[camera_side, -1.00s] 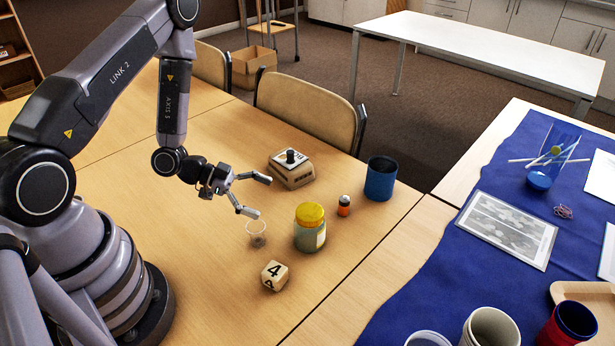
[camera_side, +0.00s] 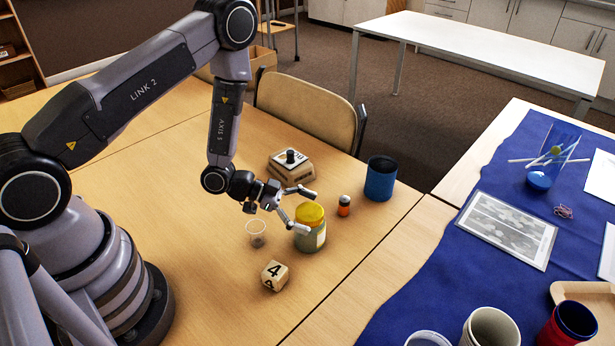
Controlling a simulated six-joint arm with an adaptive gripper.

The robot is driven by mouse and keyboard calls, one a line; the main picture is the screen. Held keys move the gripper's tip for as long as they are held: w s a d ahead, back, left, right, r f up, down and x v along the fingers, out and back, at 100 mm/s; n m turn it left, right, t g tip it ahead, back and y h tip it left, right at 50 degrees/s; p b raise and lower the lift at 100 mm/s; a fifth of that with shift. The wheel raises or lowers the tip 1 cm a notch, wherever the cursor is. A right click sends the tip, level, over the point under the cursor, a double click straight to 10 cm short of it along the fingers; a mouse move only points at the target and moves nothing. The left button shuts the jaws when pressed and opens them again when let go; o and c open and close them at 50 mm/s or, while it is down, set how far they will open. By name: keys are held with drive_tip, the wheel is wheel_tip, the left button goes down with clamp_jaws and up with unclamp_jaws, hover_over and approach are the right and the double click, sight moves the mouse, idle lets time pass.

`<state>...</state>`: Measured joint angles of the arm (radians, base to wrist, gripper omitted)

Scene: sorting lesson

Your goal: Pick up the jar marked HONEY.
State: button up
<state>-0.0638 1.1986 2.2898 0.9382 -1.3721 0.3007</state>
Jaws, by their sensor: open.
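A jar with a yellow lid (camera_side: 311,236) stands upright on the wooden table. A pale label shows on its right side, but I cannot read any writing on it, so I cannot tell if it says HONEY. My gripper (camera_side: 305,210) is open at the jar's upper left. One finger reaches behind the jar's lid and the other reaches in front of it, overlapping it in the picture. I cannot tell if either finger touches the jar.
A block with a black knob (camera_side: 292,166) is behind. The table's front is clear.

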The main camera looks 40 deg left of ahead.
drive_tip(key=c, duration=1.4)
drive_tip(key=shift+r, duration=0.15)
